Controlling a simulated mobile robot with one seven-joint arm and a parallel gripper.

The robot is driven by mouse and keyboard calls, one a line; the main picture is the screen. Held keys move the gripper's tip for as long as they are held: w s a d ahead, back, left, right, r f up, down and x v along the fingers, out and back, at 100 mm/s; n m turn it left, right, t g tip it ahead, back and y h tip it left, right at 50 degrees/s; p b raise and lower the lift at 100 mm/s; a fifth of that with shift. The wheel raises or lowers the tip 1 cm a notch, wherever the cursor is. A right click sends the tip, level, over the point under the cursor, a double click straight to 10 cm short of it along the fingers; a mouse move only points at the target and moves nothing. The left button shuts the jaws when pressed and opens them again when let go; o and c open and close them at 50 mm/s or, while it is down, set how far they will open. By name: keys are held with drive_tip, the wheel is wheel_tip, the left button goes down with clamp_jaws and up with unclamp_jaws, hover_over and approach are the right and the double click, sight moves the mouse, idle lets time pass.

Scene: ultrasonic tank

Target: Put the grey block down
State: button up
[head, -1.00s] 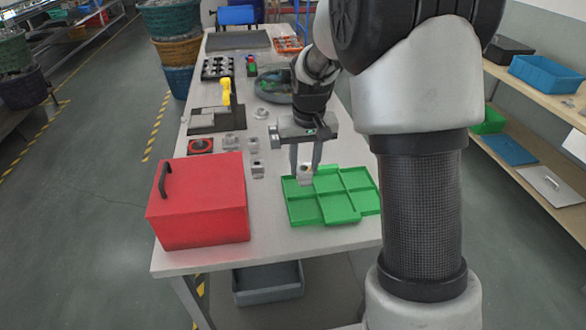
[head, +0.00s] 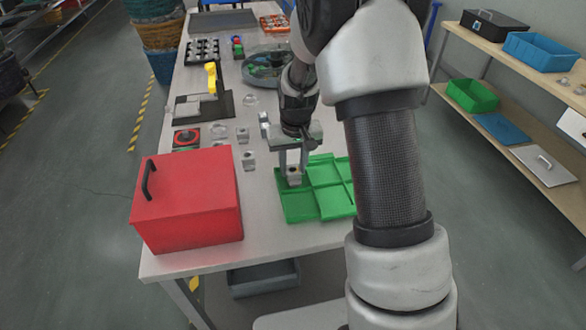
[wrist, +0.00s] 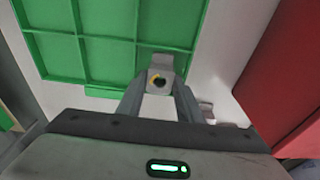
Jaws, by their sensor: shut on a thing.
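My gripper (head: 293,170) is shut on a grey block (head: 294,175), which shows between the fingertips in the head view. In the wrist view the grey block (wrist: 160,78) has a dark round hole with a yellow mark, and the fingers (wrist: 160,95) hold it from both sides. The block is at the left edge of a green compartment tray (head: 305,209). The tray fills the upper left of the wrist view (wrist: 110,50). I cannot tell whether the block touches the tray or the table.
A red box with a black handle (head: 187,205) stands left of the tray. A yellow-handled clamp device (head: 212,80) and a round grey basin (head: 262,68) are further back.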

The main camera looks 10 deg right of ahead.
drive_tip(key=shift+f, duration=0.55)
drive_tip(key=shift+f, duration=0.2)
drive_tip(key=o, duration=0.9)
drive_tip(key=shift+o, duration=0.2)
drive_tip(key=shift+r, duration=0.1)
